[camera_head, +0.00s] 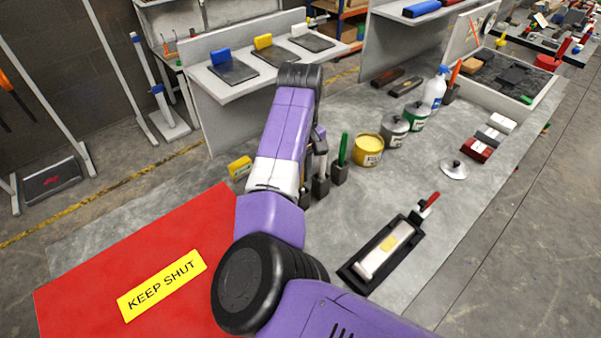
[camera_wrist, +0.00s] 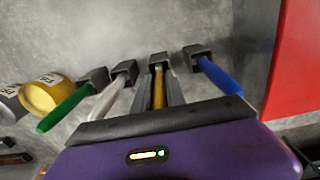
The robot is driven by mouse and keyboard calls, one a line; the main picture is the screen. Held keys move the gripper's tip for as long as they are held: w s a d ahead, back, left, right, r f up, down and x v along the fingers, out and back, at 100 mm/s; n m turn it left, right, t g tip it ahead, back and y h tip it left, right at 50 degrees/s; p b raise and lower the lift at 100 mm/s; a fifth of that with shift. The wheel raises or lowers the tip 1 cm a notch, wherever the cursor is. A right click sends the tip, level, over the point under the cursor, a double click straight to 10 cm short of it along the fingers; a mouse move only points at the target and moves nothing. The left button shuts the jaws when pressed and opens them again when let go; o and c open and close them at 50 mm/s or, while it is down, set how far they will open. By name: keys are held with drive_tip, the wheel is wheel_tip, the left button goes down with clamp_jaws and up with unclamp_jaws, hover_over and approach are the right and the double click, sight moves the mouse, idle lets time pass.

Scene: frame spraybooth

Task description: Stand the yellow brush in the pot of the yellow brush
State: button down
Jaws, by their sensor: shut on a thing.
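In the wrist view the yellow brush (camera_wrist: 158,86) is between the two fingers of my gripper (camera_wrist: 159,92), which is shut on its handle. The brush's lower end meets the mouth of a dark square pot (camera_wrist: 157,59), in line with it; how deep it sits I cannot tell.
Beside it, similar pots hold a blue brush (camera_wrist: 220,76), a white brush (camera_wrist: 118,92) and a green brush (camera_wrist: 64,107). A yellow can (camera_head: 367,152) stands near the green one. A red panel (camera_head: 150,270) reads KEEP SHUT. A black tray (camera_head: 360,282) lies right.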

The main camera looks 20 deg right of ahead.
drive_tip(key=shift+f, duration=0.6)
drive_tip(key=c, duration=1.3)
unclamp_jaws()
drive_tip(key=shift+r+b, duration=0.8)
drive_tip(key=shift+r, duration=3.15)
drive_tip(key=shift+s, duration=0.1)
